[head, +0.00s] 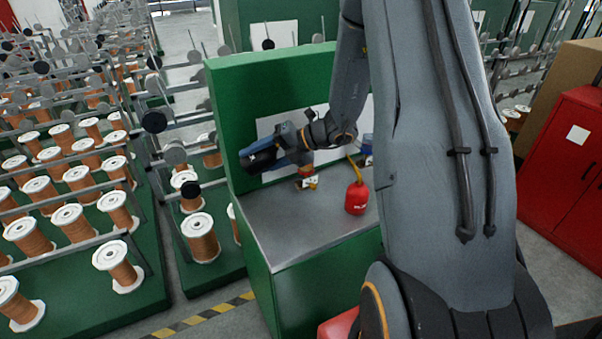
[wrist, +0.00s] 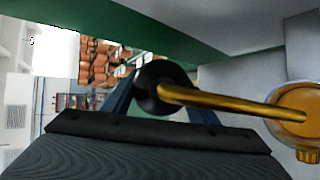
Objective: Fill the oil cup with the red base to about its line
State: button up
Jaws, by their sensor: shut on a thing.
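My gripper (head: 272,153) is above the left part of the metal bench top, in front of the green panel. In the wrist view its blue fingers are shut on a black knob (wrist: 160,84). A brass rod (wrist: 225,102) runs from the knob to a round brass body (wrist: 300,108) at the right edge. The red oil can (head: 356,198) with a yellow spout stands upright on the bench, apart from my gripper. A small reddish fitting (head: 305,171) with yellow parts is below and right of my gripper, probably the red-based cup. Its line and oil level are too small to see.
The bench top (head: 300,228) is clear in front. The green panel (head: 228,105) rises behind it. A blue thing (head: 367,143) is partly hidden behind my arm. Racks of copper spools (head: 72,222) fill the left. A red cabinet (head: 565,170) stands at right.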

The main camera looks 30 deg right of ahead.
jog(key=shift+r, duration=0.1)
dwell(0.6)
jog(key=shift+r+y, duration=0.4)
jog(key=shift+r, duration=0.2)
jog(key=shift+r+y+p, duration=0.3)
dwell(0.7)
jog(key=shift+d+r+t, duration=0.1)
jog(key=shift+r+t, duration=0.1)
jog(key=shift+t, duration=0.1)
jog(key=shift+r+m+y, duration=0.3)
dwell(0.8)
jog(key=shift+d+r, duration=0.1)
jog(key=shift+r, duration=0.1)
dwell(4.1)
